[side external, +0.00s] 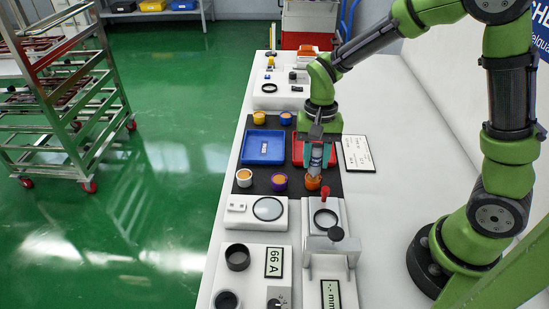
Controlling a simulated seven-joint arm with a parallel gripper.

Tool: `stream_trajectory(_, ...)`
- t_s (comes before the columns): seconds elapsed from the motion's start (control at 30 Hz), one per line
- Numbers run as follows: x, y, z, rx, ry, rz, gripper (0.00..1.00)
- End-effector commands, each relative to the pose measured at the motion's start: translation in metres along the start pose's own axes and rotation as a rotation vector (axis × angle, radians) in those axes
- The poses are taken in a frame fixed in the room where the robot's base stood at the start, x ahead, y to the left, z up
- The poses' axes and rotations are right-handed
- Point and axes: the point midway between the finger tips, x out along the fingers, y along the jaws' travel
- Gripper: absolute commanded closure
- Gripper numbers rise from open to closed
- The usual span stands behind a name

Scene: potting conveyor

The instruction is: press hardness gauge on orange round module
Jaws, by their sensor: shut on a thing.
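My gripper (317,143) points down and is shut on the hardness gauge (315,160), a grey upright cylinder. The gauge's lower end is at the top of the orange round module (313,183), which stands on the black mat (262,190). The gauge partly hides the module, and I cannot tell whether they touch. A purple module with an orange top (279,182) and a white one with an orange top (244,178) stand to the left. A display (274,262) shows "66 A".
A blue tray (264,162) and a red tray (297,150) lie behind the modules. Yellow (259,118) and blue (285,118) modules stand further back. A white card (358,153) lies to the right.

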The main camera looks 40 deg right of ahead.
Motion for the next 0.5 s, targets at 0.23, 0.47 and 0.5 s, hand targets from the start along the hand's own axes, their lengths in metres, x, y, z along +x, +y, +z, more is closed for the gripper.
stream_trajectory(0.23, 0.0014, -0.0001, -0.0002, 0.0, 0.0, 0.0, 1.0)
stream_trajectory(0.47, 0.0042, -0.0001, -0.0006, 0.0, 0.0, 0.0, 1.0)
stream_trajectory(0.5, 0.0048, -0.0002, -0.0007, 0.0, 0.0, 0.0, 1.0)
